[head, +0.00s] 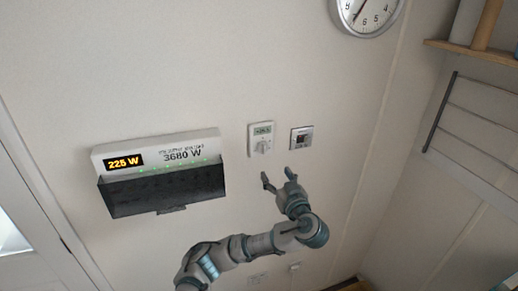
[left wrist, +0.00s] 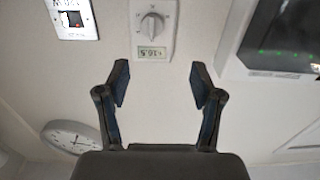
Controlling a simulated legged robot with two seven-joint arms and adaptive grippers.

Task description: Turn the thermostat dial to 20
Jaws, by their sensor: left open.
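The thermostat (head: 261,138) is a small white wall unit with a display above a round dial. It also shows in the left wrist view (left wrist: 172,37), upside down there, with its white dial (left wrist: 151,25) and a display (left wrist: 152,53) that seems to read about 10.5. My left gripper (head: 277,179) is open and empty, a little below the thermostat in the head view. In the left wrist view its two fingers (left wrist: 160,82) are spread, with the thermostat between and beyond them, and they do not touch the dial. My right gripper is not in view.
A power display box (head: 160,170) reading 225 W and 3680 W juts out left of the thermostat. A small switch panel (head: 301,137) is close on its right. A clock (head: 367,12) hangs above, and a wire rack (head: 480,115) is at the right.

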